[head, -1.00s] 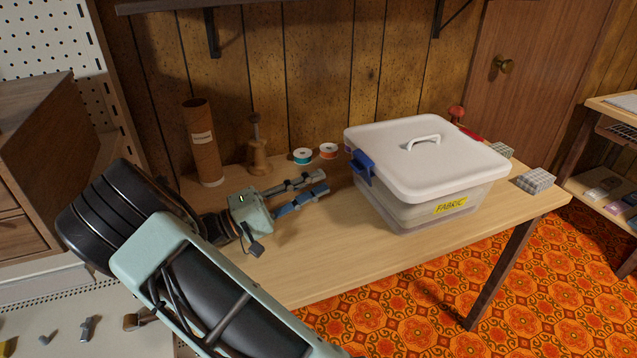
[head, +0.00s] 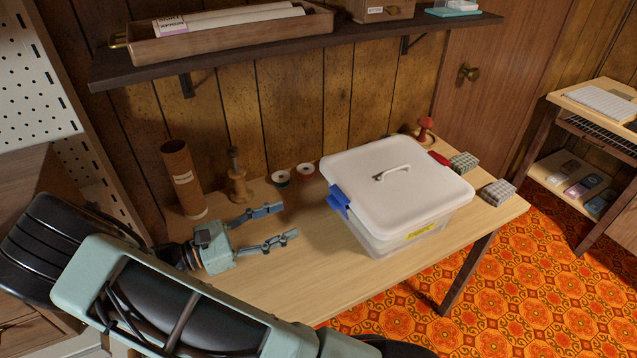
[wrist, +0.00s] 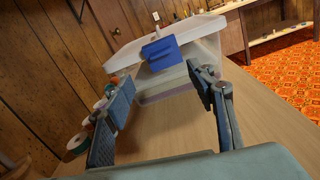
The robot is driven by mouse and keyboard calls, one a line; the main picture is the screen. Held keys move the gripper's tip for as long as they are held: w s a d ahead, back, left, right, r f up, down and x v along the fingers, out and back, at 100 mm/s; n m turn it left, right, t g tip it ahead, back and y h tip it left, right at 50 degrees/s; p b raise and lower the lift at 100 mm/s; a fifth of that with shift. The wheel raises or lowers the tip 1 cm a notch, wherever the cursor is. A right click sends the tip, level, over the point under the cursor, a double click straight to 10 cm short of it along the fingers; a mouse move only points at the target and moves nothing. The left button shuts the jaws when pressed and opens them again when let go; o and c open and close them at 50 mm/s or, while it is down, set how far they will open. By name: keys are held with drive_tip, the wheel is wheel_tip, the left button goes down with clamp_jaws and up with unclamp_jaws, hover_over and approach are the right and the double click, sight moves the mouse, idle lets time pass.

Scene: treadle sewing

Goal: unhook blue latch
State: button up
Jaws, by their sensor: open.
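The blue latch (head: 339,201) is on the left side of a clear plastic box (head: 400,240) with a white lid (head: 385,185) and a yellow label. In the wrist view the blue latch (wrist: 160,53) faces me at the upper middle, up against the lid's rim. My gripper (head: 290,222) is open and empty over the table, left of the latch and apart from it. In the wrist view its two fingers (wrist: 160,95) stand wide apart, with the latch beyond them and between them.
The box stands on a wooden table (head: 290,290). A cardboard tube (head: 183,178), a wooden stand (head: 238,180) and thread spools (head: 281,178) line the back. A dark shelf (head: 300,45) hangs above. Grey checked blocks (head: 497,192) sit right of the box. The table's front is clear.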

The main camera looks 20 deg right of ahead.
sight(338, 204)
drive_tip(key=d+n, duration=0.1)
drive_tip(key=d, duration=0.9)
drive_tip(key=shift+d+p, duration=0.3)
drive_tip(key=shift+p, duration=0.1)
drive_tip(key=shift+r, duration=0.1)
